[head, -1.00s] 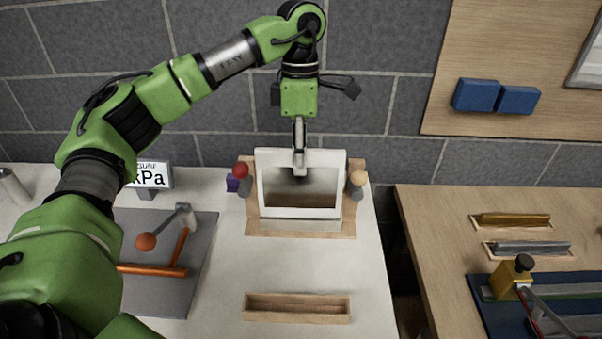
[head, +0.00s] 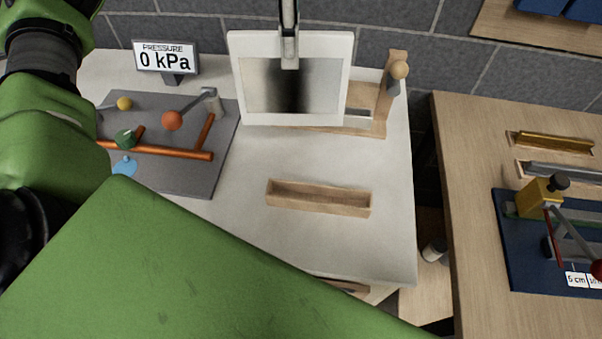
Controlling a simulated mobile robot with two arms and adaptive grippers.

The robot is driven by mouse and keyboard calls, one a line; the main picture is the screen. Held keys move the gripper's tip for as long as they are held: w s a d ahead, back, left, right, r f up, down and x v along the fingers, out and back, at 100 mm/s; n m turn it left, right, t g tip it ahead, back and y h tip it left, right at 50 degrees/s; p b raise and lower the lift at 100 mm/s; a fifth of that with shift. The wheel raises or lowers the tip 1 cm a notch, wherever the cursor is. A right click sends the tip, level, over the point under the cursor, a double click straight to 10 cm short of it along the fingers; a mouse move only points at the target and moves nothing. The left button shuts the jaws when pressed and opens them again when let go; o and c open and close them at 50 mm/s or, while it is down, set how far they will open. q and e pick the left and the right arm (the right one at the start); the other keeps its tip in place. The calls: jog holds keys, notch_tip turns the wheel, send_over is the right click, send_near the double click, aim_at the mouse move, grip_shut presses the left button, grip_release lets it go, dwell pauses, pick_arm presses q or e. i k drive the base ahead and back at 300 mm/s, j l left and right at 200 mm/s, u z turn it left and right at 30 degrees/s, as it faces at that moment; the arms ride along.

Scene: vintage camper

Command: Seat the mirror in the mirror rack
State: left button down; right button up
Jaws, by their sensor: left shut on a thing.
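The mirror (head: 261,97), a square grey pane in a wide white frame, is held upright in the head view. My left gripper (head: 289,52) is shut on the middle of its top edge. The mirror hides the left part of a wooden stand (head: 362,122) behind it. The stand's right post with a tan ball (head: 399,70) shows. A narrow, empty wooden trough (head: 318,205), which looks like the mirror rack, lies on the white counter in front of and below the mirror. My right gripper is not in view.
A grey board with orange pipes (head: 180,153) and a red-knobbed lever is left on the counter (head: 250,230), below a pressure display (head: 165,57). A wooden table (head: 470,200) with a blue fixture is right, across a gap. My green arm covers the lower left.

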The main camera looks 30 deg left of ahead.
aim_at(319, 202)
jog(key=u, duration=0.6)
jog(key=k+l, duration=0.2)
jog(key=l, duration=0.2)
jog(key=k+l+u, duration=0.1)
jog(key=l, duration=0.3)
jog(key=k, duration=0.1)
